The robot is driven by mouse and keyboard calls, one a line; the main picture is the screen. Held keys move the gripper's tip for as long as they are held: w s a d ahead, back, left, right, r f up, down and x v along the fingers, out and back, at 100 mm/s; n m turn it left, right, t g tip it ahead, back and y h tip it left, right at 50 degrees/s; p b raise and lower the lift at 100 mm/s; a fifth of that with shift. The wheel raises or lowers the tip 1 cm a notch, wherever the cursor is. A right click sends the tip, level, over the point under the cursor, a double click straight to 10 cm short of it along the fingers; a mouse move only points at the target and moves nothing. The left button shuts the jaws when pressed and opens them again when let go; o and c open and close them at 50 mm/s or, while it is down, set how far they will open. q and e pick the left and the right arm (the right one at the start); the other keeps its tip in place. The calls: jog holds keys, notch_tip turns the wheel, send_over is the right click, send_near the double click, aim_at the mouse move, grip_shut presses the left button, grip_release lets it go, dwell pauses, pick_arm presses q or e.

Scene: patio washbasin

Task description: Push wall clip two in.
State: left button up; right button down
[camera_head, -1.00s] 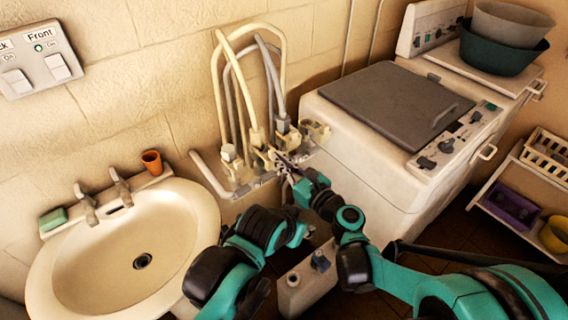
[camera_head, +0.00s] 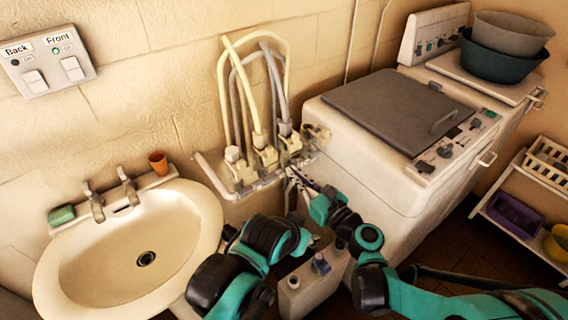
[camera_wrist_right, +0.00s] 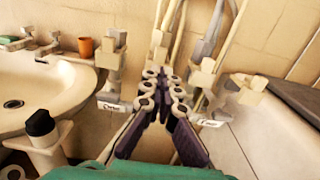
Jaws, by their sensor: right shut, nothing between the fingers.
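A row of pale wall clips holding hoses sits on a rail against the wall, behind the basin's right side. The middle clip (camera_head: 266,157) stands between a left clip (camera_head: 240,172) and a right clip (camera_head: 290,143). My right gripper (camera_head: 294,178) is shut and empty, just below and in front of the row. In the wrist view the right gripper (camera_wrist_right: 163,78) covers much of the middle of the row, so I cannot tell how far in the middle clip sits. Labels show beside it, too blurred to read surely. My left gripper is not seen.
The white basin (camera_head: 60,262) is at left, with an orange cup (camera_head: 158,162) on its back ledge. A washing machine (camera_head: 350,150) stands close on the right of the clips. A grey container with a dark knob (camera_head: 300,290) is below. Hoses (camera_head: 230,100) loop above the row.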

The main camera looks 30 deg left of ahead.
jog(key=v, duration=0.5)
jog(key=shift+d+f+p, duration=0.1)
jog(key=shift+f+p, duration=0.05)
jog(key=shift+p, duration=0.2)
